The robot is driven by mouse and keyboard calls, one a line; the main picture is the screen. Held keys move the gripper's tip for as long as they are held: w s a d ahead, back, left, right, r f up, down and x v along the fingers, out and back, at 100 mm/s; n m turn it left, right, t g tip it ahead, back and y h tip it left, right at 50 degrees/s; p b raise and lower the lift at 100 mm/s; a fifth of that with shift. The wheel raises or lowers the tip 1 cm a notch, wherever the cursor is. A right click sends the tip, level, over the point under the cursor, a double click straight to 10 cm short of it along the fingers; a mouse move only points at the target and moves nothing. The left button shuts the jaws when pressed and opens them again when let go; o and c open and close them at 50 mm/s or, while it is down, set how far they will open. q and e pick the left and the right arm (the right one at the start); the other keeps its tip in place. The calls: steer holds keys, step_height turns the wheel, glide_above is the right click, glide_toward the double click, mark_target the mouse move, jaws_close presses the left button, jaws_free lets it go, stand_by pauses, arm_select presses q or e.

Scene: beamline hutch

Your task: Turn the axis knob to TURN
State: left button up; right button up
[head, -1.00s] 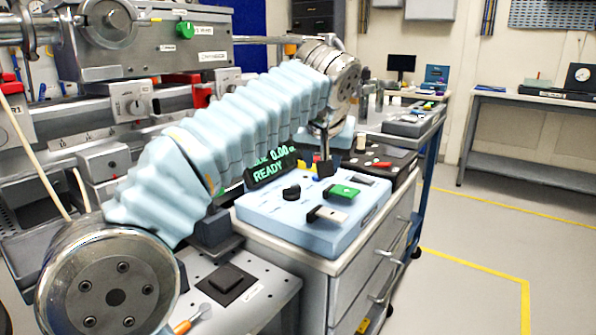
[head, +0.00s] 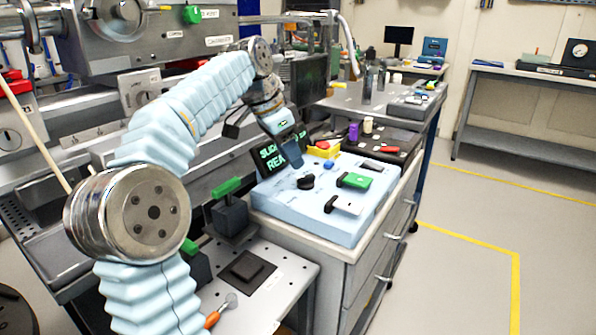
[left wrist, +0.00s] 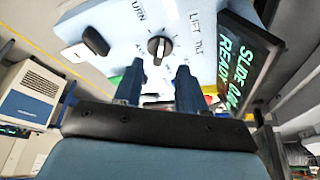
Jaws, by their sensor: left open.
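The axis knob (head: 306,182) is a small round black knob on the light blue control box (head: 300,222). In the left wrist view the knob (left wrist: 158,48) has a pale line on its face, with labels including TURN and LIFT around it. I cannot tell surely which label it points to. My left gripper (head: 292,152) is over the back of the box, before the display (head: 268,160). Its two dark fingers (left wrist: 160,72) are apart and empty, with the knob just beyond their tips, not gripped. The display (left wrist: 240,62) reads SLIDE and READY. My right gripper is not in view.
A green switch (head: 354,180) and a black-and-white switch (head: 343,205) sit on the box, right of the knob. A green-handled block (head: 229,208) stands to its left. A black tray (head: 390,140) with small items lies behind. The floor at right is clear.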

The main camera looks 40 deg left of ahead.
mark_target(301, 177)
arm_select(q)
steer(key=x, duration=0.5)
steer(key=shift+w+f, duration=0.15)
steer(key=shift+f, duration=0.15)
jaws_close()
